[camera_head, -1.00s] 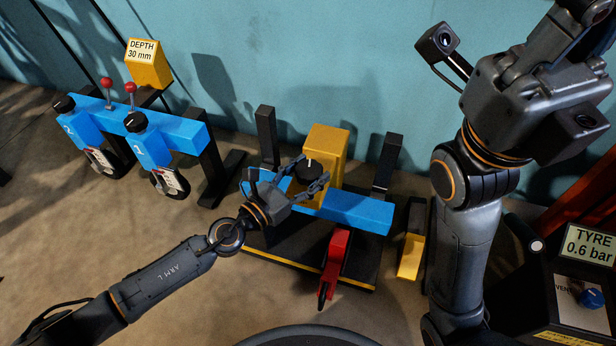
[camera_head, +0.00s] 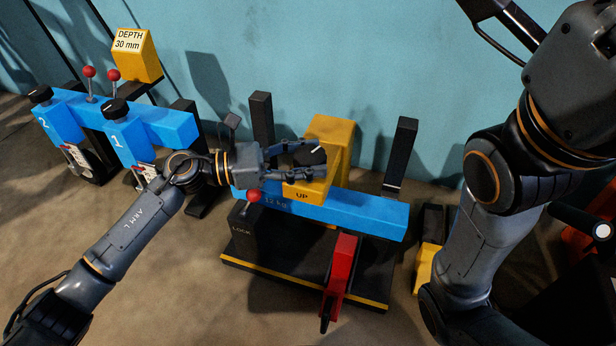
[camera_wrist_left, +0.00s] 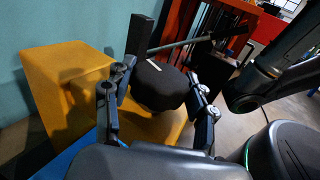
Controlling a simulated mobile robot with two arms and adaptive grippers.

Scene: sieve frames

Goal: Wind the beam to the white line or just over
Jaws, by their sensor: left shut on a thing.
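The blue beam (camera_head: 345,212), marked 12 kg, lies across a low black stand in the head view, in front of a yellow box (camera_head: 333,129) marked UP. A black knob (camera_head: 308,157) with a white pointer mark sits on the yellow box. My left gripper (camera_head: 319,162) is shut on this knob, one finger on each side. The knob (camera_wrist_left: 160,88) also shows between the fingers in the left wrist view. I cannot make out the white line for the beam. My right arm fills the right of the head view, its gripper out of frame.
A red-knobbed LOCK lever (camera_head: 252,197) stands at the beam's left front, and a red part (camera_head: 340,268) at the stand's front. Black posts (camera_head: 401,155) rise behind the beam. Another blue rack (camera_head: 165,124) with two knobs and a DEPTH 30 mm sign (camera_head: 134,54) stands left.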

